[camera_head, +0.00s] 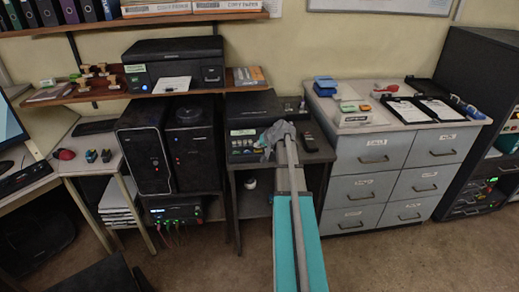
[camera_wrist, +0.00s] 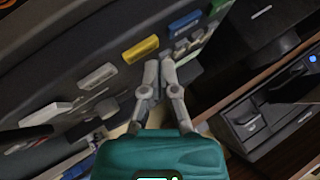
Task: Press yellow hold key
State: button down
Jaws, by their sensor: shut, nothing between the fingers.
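The yellow key (camera_wrist: 140,49) is a raised bar on a dark, slanted panel (camera_wrist: 45,75) in the wrist view. A blue key (camera_wrist: 184,21) lies to its upper right and a white key (camera_wrist: 97,76) to its lower left. My gripper (camera_wrist: 160,62) is shut and empty, its fingertips just below and right of the yellow key; I cannot tell whether they touch the panel. In the head view my gripper (camera_head: 275,137) is at the front of the dark console (camera_head: 247,104) and hides part of its face. I cannot pick out the yellow key there.
A black handset-like object (camera_head: 308,142) lies right of my gripper. Computer towers (camera_head: 145,150) stand to the left, a printer (camera_head: 172,62) on the shelf above. A drawer cabinet (camera_head: 365,155) stands to the right. In the wrist view, small grey keys (camera_wrist: 185,45) sit beside my fingertips.

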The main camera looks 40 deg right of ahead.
aim_at(259, 151)
jog(key=shift+r, duration=0.2)
dwell(0.3)
jog(key=shift+r+p, duration=2.5)
jog(key=shift+p, duration=0.1)
notch_tip(259, 151, up, 8)
jog(key=p, duration=0.8)
jog(key=shift+w, duration=0.1)
